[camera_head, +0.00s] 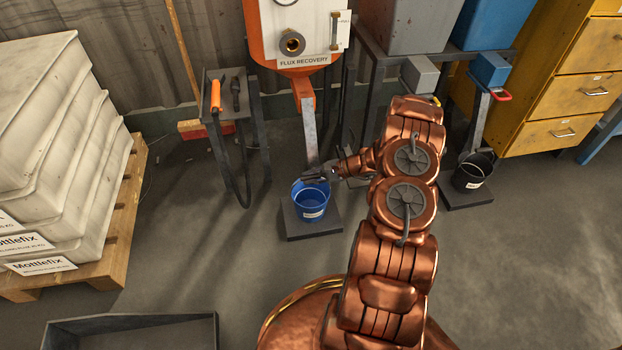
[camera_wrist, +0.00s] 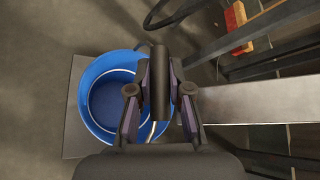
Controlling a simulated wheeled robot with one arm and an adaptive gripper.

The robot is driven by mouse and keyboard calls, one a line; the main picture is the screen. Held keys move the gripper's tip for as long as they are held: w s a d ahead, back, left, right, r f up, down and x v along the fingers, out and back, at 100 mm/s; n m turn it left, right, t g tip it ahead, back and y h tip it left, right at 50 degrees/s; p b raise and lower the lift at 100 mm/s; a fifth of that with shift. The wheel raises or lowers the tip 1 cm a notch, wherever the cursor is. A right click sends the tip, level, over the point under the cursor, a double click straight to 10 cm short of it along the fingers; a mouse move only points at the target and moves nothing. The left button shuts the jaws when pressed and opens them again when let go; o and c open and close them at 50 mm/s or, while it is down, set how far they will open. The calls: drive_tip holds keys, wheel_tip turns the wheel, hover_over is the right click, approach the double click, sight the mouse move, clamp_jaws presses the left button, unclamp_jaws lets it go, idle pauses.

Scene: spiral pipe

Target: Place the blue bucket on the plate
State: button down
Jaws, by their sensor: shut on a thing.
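The blue bucket (camera_head: 312,212) is upright over the dark square plate (camera_head: 322,231) below the orange hopper's chute. It looks to be on the plate or just above it; a small gap cannot be ruled out. In the wrist view the bucket (camera_wrist: 92,112) is seen from above, empty, with the grey plate (camera_wrist: 72,130) showing at its left. My gripper (camera_head: 318,177) is above the bucket's rim. In the wrist view its fingers (camera_wrist: 158,100) are shut on the dark grip of the bucket's handle. My gripper's body hides the lower part of the bucket there.
The metal chute (camera_head: 310,135) stands close behind the bucket and shows in the wrist view (camera_wrist: 250,102). A dark stand (camera_head: 240,125) with tools is at left. A black bucket (camera_head: 472,174) sits on another plate at right. Sacks on a pallet (camera_head: 112,225) are far left.

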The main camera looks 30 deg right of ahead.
drive_tip(key=c, duration=1.1)
unclamp_jaws()
